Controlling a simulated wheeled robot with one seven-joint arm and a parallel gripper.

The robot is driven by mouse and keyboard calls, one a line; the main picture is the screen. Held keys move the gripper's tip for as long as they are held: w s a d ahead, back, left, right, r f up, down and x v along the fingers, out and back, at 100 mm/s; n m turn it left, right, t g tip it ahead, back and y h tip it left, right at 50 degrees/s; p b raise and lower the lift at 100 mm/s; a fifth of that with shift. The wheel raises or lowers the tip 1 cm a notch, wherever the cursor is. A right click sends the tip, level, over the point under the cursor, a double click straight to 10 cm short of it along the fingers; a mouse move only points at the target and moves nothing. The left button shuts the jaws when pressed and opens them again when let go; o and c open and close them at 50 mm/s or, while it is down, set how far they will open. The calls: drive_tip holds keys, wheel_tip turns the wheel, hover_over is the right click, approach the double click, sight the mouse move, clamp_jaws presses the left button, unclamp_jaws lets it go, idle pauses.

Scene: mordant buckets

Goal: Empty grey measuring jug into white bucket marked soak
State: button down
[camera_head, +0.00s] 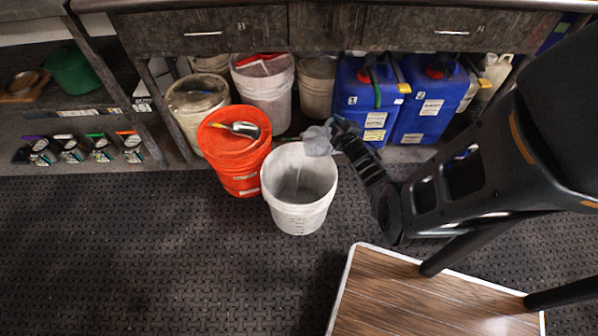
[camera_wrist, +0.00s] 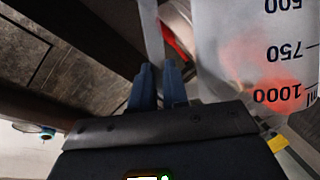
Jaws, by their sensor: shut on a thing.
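The grey measuring jug (camera_head: 318,140) is tipped over the back rim of the white bucket (camera_head: 300,212). In the wrist view the jug (camera_wrist: 240,45) is translucent, with 500, 750 and 1000 marks upside down. My gripper (camera_head: 338,134) is shut on the jug's handle; in the wrist view the fingers (camera_wrist: 157,88) close around the pale handle strip. A thin pale streak runs down inside the bucket below the jug. The bucket stands upright on the floor; no soak wording is readable. How much is left in the jug is hidden.
An orange bucket (camera_head: 240,165) with a metal scoop (camera_head: 240,129) on top stands just left of the white bucket. More buckets and blue canisters (camera_head: 430,105) sit under the bench (camera_head: 340,30). A wood-topped surface (camera_head: 400,300) is at front right. Floor at front left is clear.

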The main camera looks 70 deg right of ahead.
sight(328, 133)
drive_tip(key=shift+w+a+f+n+h+b, duration=0.3)
drive_tip(key=shift+a+f+n+b, duration=0.1)
drive_tip(key=shift+b, duration=0.6)
idle(1.2)
drive_tip(key=shift+w+a+n+h+b, duration=0.4)
drive_tip(key=shift+w+a+n+b, duration=0.4)
drive_tip(key=shift+b, duration=0.9)
idle(2.2)
drive_tip(key=shift+w+a+f+n+b, duration=0.1)
drive_tip(key=shift+w+a+n+b, duration=0.15)
drive_tip(key=shift+a+b, duration=0.4)
drive_tip(key=shift+w+a+f+n+b, duration=0.15)
drive_tip(key=shift+w+a+b, duration=0.15)
drive_tip(key=shift+a+b, duration=0.25)
idle(0.7)
